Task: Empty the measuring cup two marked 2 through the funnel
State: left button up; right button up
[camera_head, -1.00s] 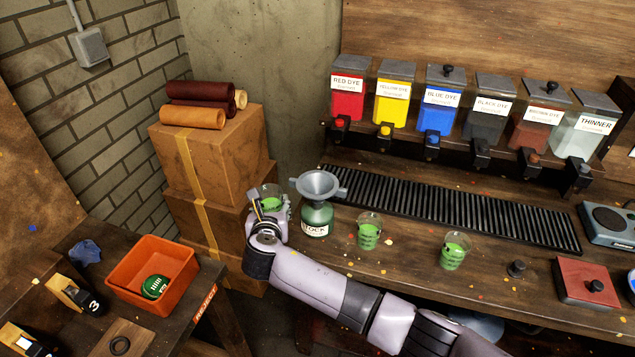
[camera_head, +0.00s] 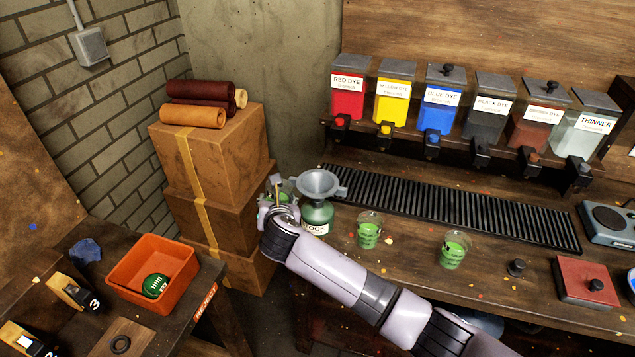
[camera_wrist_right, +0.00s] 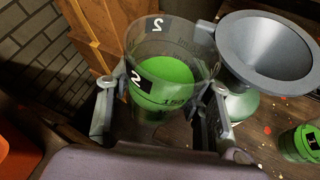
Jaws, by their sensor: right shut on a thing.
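Measuring cup two (camera_wrist_right: 163,75) is clear, marked 2, and holds green liquid. My right gripper (camera_wrist_right: 165,115) is shut around its sides. In the head view my right gripper (camera_head: 278,208) is just left of the funnel, and its hand mostly hides the cup. The grey funnel (camera_head: 318,183) sits in the neck of the green stock bottle (camera_head: 317,215); in the wrist view the funnel (camera_wrist_right: 265,48) is right beside the cup's rim. I see no liquid pouring. My left gripper is out of view.
Two other cups with green liquid, a nearer-left one (camera_head: 368,232) and a right one (camera_head: 455,250), stand on the bench. A slatted black rack (camera_head: 450,208) runs behind. Stacked cartons (camera_head: 225,150) stand to the left.

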aim_at(284, 181)
jog(key=shift+w+d+r+m, duration=0.1)
jog(key=shift+d+r+m, duration=0.15)
jog(key=shift+m, duration=0.05)
jog(key=shift+m+g+y, duration=0.6)
jog(key=shift+g+y, duration=0.1)
jog(key=shift+y, duration=0.1)
jog(key=r, duration=0.1)
jog(key=d+r+p, duration=0.1)
jog(key=r, duration=0.1)
jog(key=r+p, duration=0.1)
jog(key=r, duration=0.1)
jog(key=shift+w+d+r, duration=0.1)
jog(key=shift+w+d, duration=0.1)
jog(key=shift+w, duration=0.05)
jog(key=shift+w+d+r, duration=0.1)
jog(key=shift+d+r, duration=0.05)
jog(key=shift+w+d+r+m+y, duration=0.2)
jog(key=shift+w+m+y, duration=0.1)
jog(key=shift+m+y, duration=0.1)
jog(key=shift+r, duration=0.1)
jog(key=shift+s+r, duration=0.1)
jog(key=shift+s, duration=0.15)
jog(key=shift+w, duration=0.25)
